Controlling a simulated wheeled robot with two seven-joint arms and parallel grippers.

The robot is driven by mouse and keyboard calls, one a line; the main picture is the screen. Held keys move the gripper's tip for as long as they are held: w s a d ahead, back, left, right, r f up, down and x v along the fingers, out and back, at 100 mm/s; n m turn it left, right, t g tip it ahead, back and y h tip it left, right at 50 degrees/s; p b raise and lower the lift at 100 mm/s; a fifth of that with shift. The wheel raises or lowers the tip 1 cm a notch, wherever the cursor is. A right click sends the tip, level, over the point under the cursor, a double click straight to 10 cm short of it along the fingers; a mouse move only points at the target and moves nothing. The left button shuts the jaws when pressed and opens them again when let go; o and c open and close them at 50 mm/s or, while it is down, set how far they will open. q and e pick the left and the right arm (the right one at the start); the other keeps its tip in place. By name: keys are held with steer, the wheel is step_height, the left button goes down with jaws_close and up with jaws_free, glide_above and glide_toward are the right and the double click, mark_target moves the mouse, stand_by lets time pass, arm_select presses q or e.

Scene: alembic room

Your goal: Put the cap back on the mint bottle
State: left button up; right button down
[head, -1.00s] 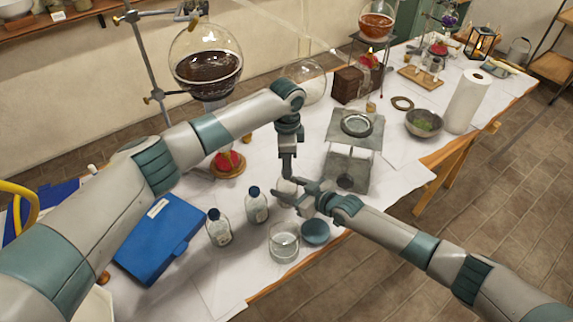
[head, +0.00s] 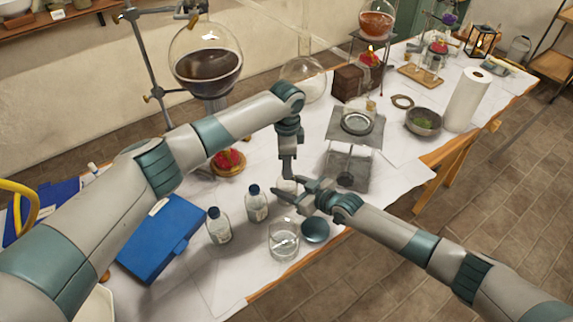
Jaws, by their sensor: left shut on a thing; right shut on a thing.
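A small clear, pale bottle (head: 287,186), apparently the mint bottle, stands near the middle of the table, partly hidden by my grippers. My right gripper (head: 288,196) reaches in from the right and is shut on the bottle's side. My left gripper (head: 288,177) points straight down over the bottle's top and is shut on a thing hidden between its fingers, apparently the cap. Whether the cap touches the bottle's neck cannot be told.
Two bottles with dark caps (head: 218,225) (head: 256,204) stand to the left. A metal stand (head: 349,165) is close on the right. A blue box (head: 160,238) lies at left.

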arm_select(q)
steer(key=m, duration=1.2)
steer(key=shift+w+m, duration=0.1)
steer(key=shift+m, duration=0.3)
steer(key=m, duration=1.3)
steer(key=shift+d, duration=0.1)
steer(key=o, duration=1)
